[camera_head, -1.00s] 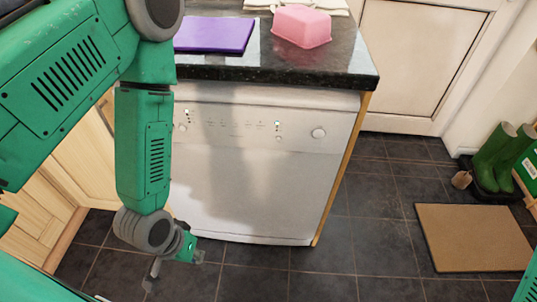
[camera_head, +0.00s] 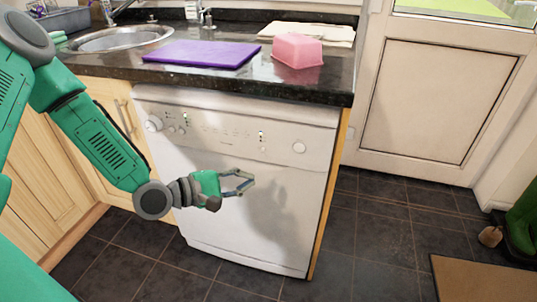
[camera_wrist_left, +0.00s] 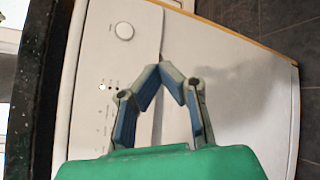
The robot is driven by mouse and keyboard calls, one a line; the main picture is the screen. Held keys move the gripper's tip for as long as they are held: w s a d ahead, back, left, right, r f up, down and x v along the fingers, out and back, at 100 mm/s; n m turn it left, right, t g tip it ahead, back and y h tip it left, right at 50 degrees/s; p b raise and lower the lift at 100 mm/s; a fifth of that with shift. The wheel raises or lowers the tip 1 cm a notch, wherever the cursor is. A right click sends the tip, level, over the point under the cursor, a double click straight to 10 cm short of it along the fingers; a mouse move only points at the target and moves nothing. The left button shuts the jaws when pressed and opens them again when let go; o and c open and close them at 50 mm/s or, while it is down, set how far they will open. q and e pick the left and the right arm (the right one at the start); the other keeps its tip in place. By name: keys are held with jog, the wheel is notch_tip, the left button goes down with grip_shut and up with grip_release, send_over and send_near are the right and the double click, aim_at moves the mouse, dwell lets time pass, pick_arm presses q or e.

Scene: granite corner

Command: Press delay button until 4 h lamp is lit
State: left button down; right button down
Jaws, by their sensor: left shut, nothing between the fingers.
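The white dishwasher (camera_head: 240,210) stands under the worktop, with a control panel (camera_head: 225,132) across its top. A small lamp column (camera_head: 262,136) shows near the right round knob (camera_head: 299,147), and another lamp group (camera_head: 186,119) shows at the left. The print is too small to tell the delay button or which hour lamp is lit. My left gripper (camera_head: 252,178) is shut and empty, in front of the door below the panel. The left wrist view shows its closed fingertips (camera_wrist_left: 166,66), the knob (camera_wrist_left: 124,31) and pale panel lights (camera_wrist_left: 102,87). My right gripper is out of view.
The dark worktop edge (camera_head: 270,93) overhangs the panel. A purple board (camera_head: 203,54) and a pink tub (camera_head: 298,50) lie on it, with a sink (camera_head: 125,38) at the left. The tiled floor (camera_head: 370,235) before the dishwasher is clear.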

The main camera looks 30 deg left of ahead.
pick_arm(q)
jog(key=b, duration=0.2)
send_near(272, 153)
jog(key=w+d+f, duration=0.2)
jog(key=w+d, duration=0.1)
jog(key=d, duration=0.1)
jog(key=shift+w+a+r, duration=0.25)
jog(key=shift+w+a, duration=0.15)
jog(key=shift+w, duration=0.1)
jog(key=shift+d, duration=0.1)
jog(key=shift+w+r, duration=0.1)
dwell(1.0)
jog(key=shift+w, duration=0.25)
jog(key=shift+w, duration=0.35)
dwell(0.5)
jog(key=shift+s, duration=0.75)
